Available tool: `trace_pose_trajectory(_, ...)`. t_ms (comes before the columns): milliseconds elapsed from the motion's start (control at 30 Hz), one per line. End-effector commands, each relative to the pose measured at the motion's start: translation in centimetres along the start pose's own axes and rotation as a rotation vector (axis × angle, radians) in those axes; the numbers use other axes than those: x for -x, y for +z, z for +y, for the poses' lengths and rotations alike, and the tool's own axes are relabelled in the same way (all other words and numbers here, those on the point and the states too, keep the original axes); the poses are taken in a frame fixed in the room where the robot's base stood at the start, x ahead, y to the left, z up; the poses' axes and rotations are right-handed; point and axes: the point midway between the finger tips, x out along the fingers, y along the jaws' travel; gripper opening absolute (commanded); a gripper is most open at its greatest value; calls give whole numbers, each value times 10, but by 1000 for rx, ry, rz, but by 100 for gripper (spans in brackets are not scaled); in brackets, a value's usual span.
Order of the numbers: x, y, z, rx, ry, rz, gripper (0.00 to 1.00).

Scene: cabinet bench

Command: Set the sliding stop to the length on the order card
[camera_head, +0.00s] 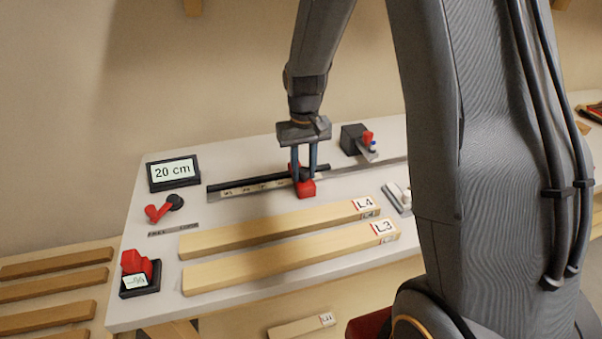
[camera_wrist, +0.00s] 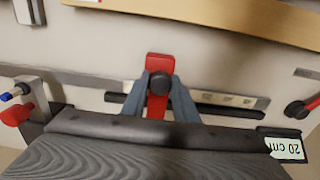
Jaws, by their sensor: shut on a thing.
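The order card (camera_head: 172,172) is a dark-framed sign reading 20 cm at the back left of the bench; it also shows upside down in the wrist view (camera_wrist: 287,147). The sliding stop (camera_head: 306,189) is a red block with a black knob on the scale rail (camera_head: 240,190). In the wrist view the red stop (camera_wrist: 157,64) lies across the rail. My gripper (camera_head: 304,172) points down, its two blue-grey fingers shut on the stop's black knob (camera_wrist: 159,82). The scale's numbers are too small to read, so the stop's exact setting cannot be told.
A red lever (camera_head: 158,212) with a black pivot sits left of the rail, above a small label strip (camera_head: 173,229). Boards marked L4 (camera_head: 270,228) and L3 (camera_head: 280,260) lie in front. A red device (camera_head: 137,266) stands front left, a dark block (camera_head: 352,139) back right.

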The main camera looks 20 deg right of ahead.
Motion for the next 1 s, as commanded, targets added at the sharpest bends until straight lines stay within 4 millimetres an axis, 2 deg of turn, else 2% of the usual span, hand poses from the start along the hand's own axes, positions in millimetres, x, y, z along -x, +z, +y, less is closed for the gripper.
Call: trace_pose_trajectory(1000,0,0,-56,2,-1,0,14)
